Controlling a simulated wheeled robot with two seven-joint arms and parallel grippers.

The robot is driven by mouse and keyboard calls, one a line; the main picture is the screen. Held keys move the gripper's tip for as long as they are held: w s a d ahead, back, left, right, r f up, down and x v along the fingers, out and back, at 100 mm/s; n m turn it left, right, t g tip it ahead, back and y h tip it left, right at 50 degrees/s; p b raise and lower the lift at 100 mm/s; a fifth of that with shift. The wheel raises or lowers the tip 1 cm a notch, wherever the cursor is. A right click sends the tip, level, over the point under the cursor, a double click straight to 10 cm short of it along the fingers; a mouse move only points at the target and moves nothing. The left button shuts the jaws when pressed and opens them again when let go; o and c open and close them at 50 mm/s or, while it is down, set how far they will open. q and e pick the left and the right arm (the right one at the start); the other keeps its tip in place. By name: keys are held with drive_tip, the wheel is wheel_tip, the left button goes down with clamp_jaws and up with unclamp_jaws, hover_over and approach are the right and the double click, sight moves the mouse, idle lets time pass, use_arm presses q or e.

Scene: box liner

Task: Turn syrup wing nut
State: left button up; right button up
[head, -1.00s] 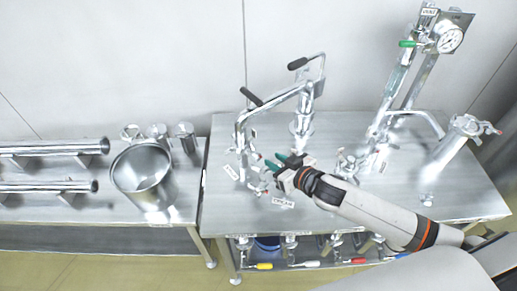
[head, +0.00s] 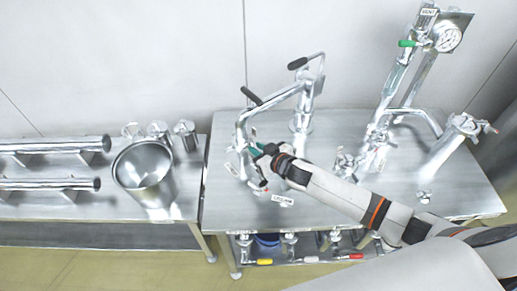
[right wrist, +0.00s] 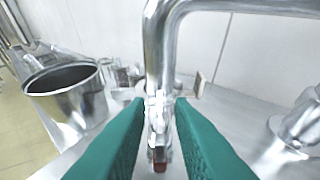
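My right gripper (head: 254,150) is at the lower end of the bent steel pipe on the right-hand table. In the right wrist view its two green fingers (right wrist: 158,104) are apart, one on each side of the pipe's clamped joint (right wrist: 158,115). Whether they touch the joint I cannot tell. A small part with a reddish-brown end (right wrist: 159,160) shows lower down between the fingers. I cannot make out the wing nut's wings clearly. A small tag (head: 231,170) stands left of the joint, its text unreadable at this size. My left gripper is not in view.
A CREAM tag (head: 282,200) lies near the table's front. A steel pot (head: 145,178) stands on the left table beside pipes and small jars. A column with a pressure gauge (head: 447,39) stands at the right. Coloured valve handles (head: 265,262) hang below the table.

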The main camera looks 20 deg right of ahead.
clamp_jaws()
